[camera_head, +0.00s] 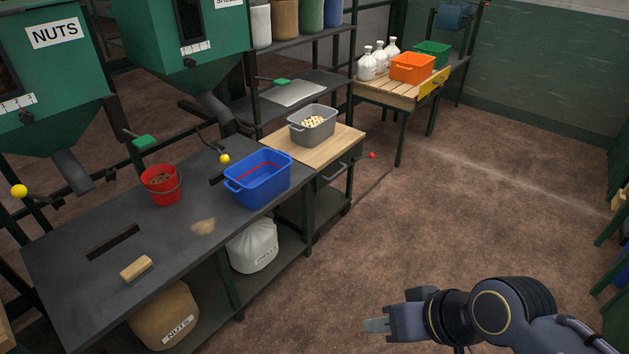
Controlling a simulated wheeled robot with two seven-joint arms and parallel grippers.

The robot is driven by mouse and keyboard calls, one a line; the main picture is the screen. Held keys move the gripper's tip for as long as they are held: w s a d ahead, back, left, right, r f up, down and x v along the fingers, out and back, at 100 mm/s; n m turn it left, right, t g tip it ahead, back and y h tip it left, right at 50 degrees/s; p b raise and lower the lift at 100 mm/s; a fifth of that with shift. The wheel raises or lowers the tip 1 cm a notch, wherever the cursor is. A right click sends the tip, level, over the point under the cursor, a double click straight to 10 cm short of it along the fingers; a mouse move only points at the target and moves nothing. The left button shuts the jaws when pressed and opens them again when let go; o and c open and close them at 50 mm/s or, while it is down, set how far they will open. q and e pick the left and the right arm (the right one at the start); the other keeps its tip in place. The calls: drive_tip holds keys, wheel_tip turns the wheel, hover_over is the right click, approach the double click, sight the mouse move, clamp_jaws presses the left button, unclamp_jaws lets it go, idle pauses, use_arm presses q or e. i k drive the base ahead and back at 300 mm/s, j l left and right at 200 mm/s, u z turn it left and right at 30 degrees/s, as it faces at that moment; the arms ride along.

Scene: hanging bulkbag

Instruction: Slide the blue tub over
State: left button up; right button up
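The blue tub (259,180) stands upright on the dark bench (120,231), near its right end and front edge. It has handles at its ends and a red line along its inside wall; I see nothing lying in it. My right gripper (377,325) is at the bottom right over the brown floor, well apart from the tub and the bench. Its fingers point left and appear close together, but I cannot tell whether they are shut. My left gripper is not in view.
A red bucket (161,185) stands left of the tub. A wooden block (136,268) and a tan spill (203,227) lie on the bench. A grey tub (312,124) sits on the wooden top beyond. Green hoppers (55,75) hang behind. The floor (430,215) in front is clear.

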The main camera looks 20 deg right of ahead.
sight(257, 179)
drive_tip(key=z, duration=0.2)
drive_tip(key=i+j, duration=0.25)
drive_tip(key=i, duration=0.15)
drive_tip(key=i+j, duration=0.25)
drive_tip(key=i, duration=0.15)
drive_tip(key=i+j, duration=0.3)
drive_tip(key=i+u, duration=0.05)
drive_tip(key=i, duration=0.05)
